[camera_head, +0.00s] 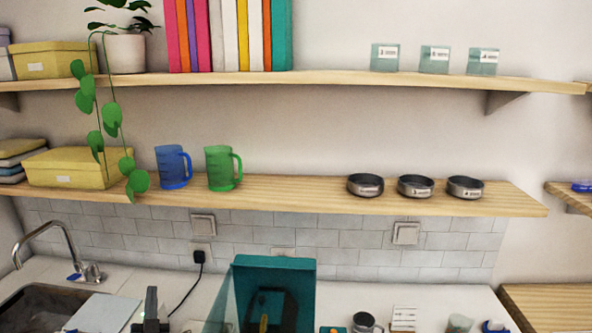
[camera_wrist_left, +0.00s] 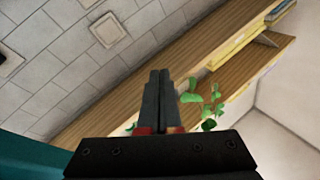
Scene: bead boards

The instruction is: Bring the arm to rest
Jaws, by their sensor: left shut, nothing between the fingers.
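My left gripper (camera_head: 151,300) shows at the bottom left of the head view, upright over the white counter and left of the teal bin. In the left wrist view its two dark fingers (camera_wrist_left: 159,95) lie together, shut, with nothing between them. Most of my left arm is outside the head view. My right gripper is not in view.
A teal bin (camera_head: 275,264) stands on the counter (camera_head: 350,296), close right of my left gripper. A sink with a tap (camera_head: 50,228) is at the left. The lower shelf (camera_head: 290,197) above holds a blue mug (camera_head: 172,168), a green mug (camera_head: 220,168) and three dark bowls.

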